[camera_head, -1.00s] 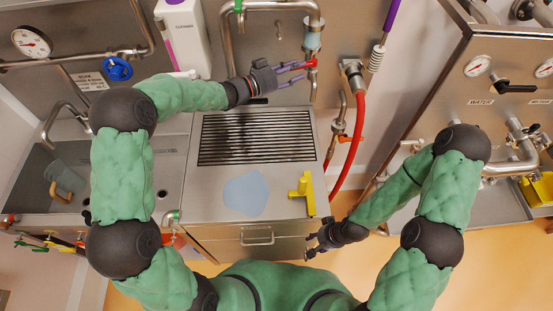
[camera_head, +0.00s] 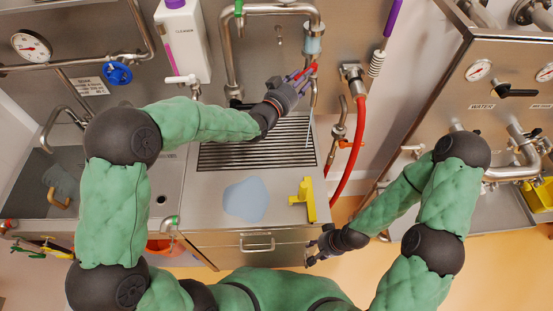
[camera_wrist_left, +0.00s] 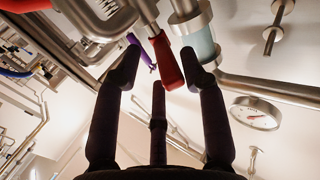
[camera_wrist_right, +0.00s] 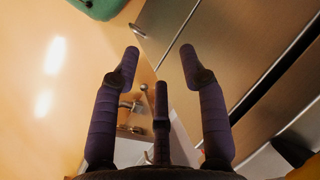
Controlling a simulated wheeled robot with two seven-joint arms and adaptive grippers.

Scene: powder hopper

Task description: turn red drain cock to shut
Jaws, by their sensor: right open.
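The red drain cock handle (camera_head: 314,68) is on the vertical pipe below a pale blue glass section (camera_head: 313,45) at the back wall. My left gripper (camera_head: 303,75) is at the handle, its fingers spread. In the left wrist view the red handle (camera_wrist_left: 166,62) hangs between the two outer fingertips, beyond the third finger; I see no clear grip, and contact cannot be told. The fingers partly hide the handle in the head view. A faint pale line runs down below the pipe. My right gripper (camera_head: 318,245) is open and empty, low in front of the counter.
A slotted drain grate (camera_head: 220,155) lies below the pipe. A blue patch (camera_head: 246,199) and a yellow tool (camera_head: 303,198) are on the counter. A red hose (camera_head: 352,160) hangs right of the pipe. A white cleaner bottle (camera_head: 183,45) stands to the left.

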